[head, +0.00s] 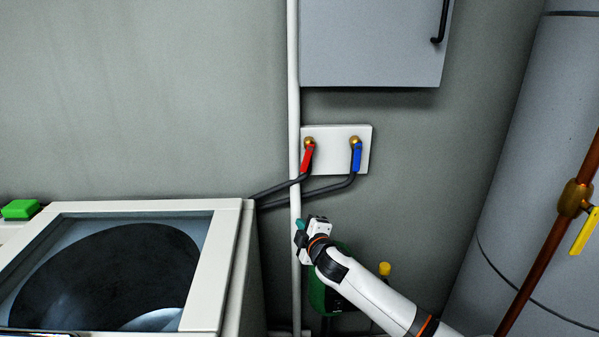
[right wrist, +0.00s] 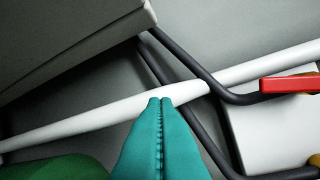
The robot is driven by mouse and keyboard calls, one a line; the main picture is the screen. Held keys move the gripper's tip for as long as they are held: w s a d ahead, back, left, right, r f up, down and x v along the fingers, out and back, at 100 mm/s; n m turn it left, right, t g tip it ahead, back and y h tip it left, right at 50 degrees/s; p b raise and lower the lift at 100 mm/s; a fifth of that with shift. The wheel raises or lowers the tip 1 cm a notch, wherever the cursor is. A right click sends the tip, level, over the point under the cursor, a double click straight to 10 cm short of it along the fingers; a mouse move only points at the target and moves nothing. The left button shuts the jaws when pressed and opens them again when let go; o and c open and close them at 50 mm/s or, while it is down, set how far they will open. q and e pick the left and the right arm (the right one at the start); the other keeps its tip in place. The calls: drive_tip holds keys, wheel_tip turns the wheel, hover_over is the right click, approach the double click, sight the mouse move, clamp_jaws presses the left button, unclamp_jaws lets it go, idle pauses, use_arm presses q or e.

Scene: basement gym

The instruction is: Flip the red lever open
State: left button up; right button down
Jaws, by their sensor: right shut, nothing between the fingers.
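The red lever (head: 308,157) sits on a brass valve on a white wall plate (head: 332,134) and hangs down, tilted slightly left. It also shows at the right edge of the right wrist view (right wrist: 289,85). A blue lever (head: 357,158) hangs beside it on the same plate. My right gripper (head: 299,226) is below the red lever, apart from it. In the right wrist view its teal fingers (right wrist: 160,101) are pressed together with nothing between them, pointing toward the white pipe. My left gripper is not in view.
A vertical white pipe (head: 294,80) runs just left of the plate. Dark hoses (head: 275,190) lead from the valves to the washer-like machine (head: 232,225) at left. A grey cabinet (head: 370,45) hangs above. A green object (head: 318,294) stands below my right gripper. A large grey tank (head: 545,130) stands at right.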

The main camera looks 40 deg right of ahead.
sight(307, 158)
wheel_tip(307, 158, up, 14)
drive_tip(key=a+f+n+t, duration=0.1)
drive_tip(key=a+n+t, duration=0.1)
drive_tip(key=t, duration=0.1)
drive_tip(key=d+r+p+x, duration=0.1)
drive_tip(key=x, duration=0.9)
drive_tip(key=s+d+f, duration=0.1)
drive_tip(key=s+d, duration=0.1)
drive_tip(key=s, duration=0.1)
drive_tip(key=shift+d+f+p, duration=0.3)
drive_tip(key=shift+f+p, duration=0.05)
drive_tip(key=shift+f, duration=0.05)
